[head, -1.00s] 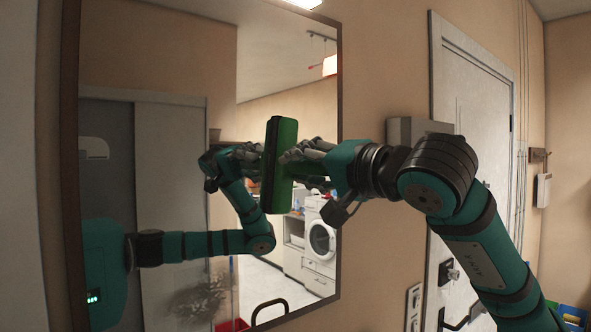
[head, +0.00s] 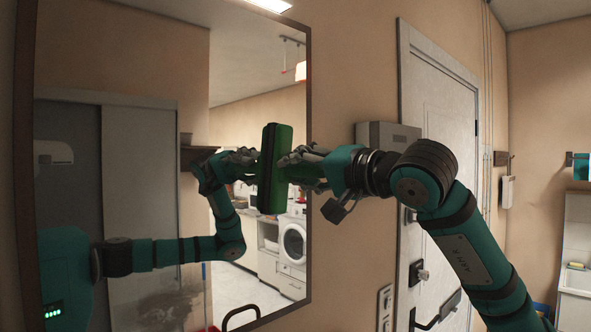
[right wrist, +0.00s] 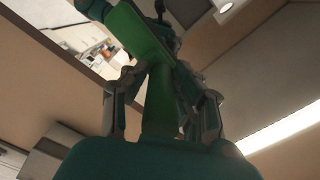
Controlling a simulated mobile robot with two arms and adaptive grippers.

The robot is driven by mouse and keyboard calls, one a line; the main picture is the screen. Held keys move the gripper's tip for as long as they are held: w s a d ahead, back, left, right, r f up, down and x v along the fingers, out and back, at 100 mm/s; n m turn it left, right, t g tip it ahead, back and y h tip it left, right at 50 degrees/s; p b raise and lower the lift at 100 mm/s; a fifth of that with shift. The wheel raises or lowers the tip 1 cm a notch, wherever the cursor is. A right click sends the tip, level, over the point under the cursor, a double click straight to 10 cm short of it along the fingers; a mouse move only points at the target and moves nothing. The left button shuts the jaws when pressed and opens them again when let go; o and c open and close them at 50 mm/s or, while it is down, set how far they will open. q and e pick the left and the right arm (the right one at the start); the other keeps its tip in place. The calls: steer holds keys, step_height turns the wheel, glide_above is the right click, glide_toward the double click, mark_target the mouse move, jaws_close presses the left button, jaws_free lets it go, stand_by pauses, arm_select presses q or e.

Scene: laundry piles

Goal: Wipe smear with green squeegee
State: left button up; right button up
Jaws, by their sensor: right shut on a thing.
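My right gripper (head: 300,160) is shut on the green squeegee (head: 284,165) and holds it upright at the mirror (head: 230,55), near its right edge. The squeegee's long dark edge faces the glass; I cannot tell whether it touches. In the right wrist view, the gripper's fingers (right wrist: 165,90) close around the green handle (right wrist: 160,105), with the wider green head beyond. A greyish blotchy smear (head: 168,306) shows low on the mirror, below and left of the squeegee. My arm's reflection is in the glass. My left gripper is not in view.
The mirror's dark frame (head: 310,100) borders the glass. Right of it are a grey wall box (head: 385,134), a white door (head: 440,100) and a switch plate (head: 385,308). A washing machine shows only as a reflection.

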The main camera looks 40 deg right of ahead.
steer(key=s+a+p, duration=0.1)
steer(key=a+p, duration=0.1)
steer(key=a, duration=0.9)
steer(key=shift+s, duration=0.25)
stand_by(0.6)
steer(key=shift+s+d+b, duration=0.15)
steer(key=shift+s+d, duration=0.05)
steer(key=shift+s, duration=1.25)
steer(key=shift+s+d+b, duration=0.15)
steer(key=shift+s, duration=1.25)
steer(key=shift+s, duration=0.1)
steer(key=s, duration=0.2)
steer(key=shift+s+d, duration=0.25)
steer(key=shift+s, duration=0.15)
